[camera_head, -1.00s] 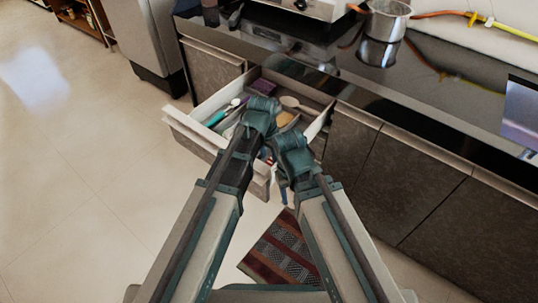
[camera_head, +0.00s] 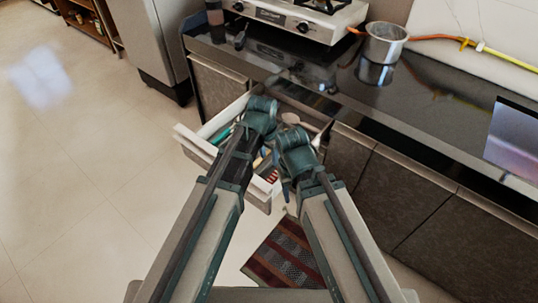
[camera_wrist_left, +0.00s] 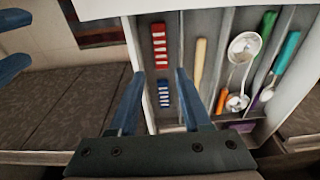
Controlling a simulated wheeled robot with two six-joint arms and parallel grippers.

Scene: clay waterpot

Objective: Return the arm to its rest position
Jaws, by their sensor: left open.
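My left arm (camera_head: 205,225) reaches forward, its dark teal joint (camera_head: 261,112) over the open drawer. In the left wrist view my left gripper (camera_wrist_left: 157,80) has its two blue fingers apart with nothing between them, above the drawer (camera_wrist_left: 218,48). My right arm (camera_head: 345,240) reaches forward beside it, its joint (camera_head: 297,152) in front of the drawer. Both grippers are mostly hidden by arm links in the head view. Two spread blue fingers at the left edge of the wrist view look like my right gripper (camera_wrist_left: 22,42).
The pulled-out drawer (camera_head: 198,145) holds utensils, including a ladle (camera_wrist_left: 241,50) and a yellow-handled tool (camera_wrist_left: 199,64). Above are the black counter (camera_head: 440,115), a pot (camera_head: 386,42) and a stove (camera_head: 290,18). A striped mat (camera_head: 283,255) lies on the floor. Floor at left is clear.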

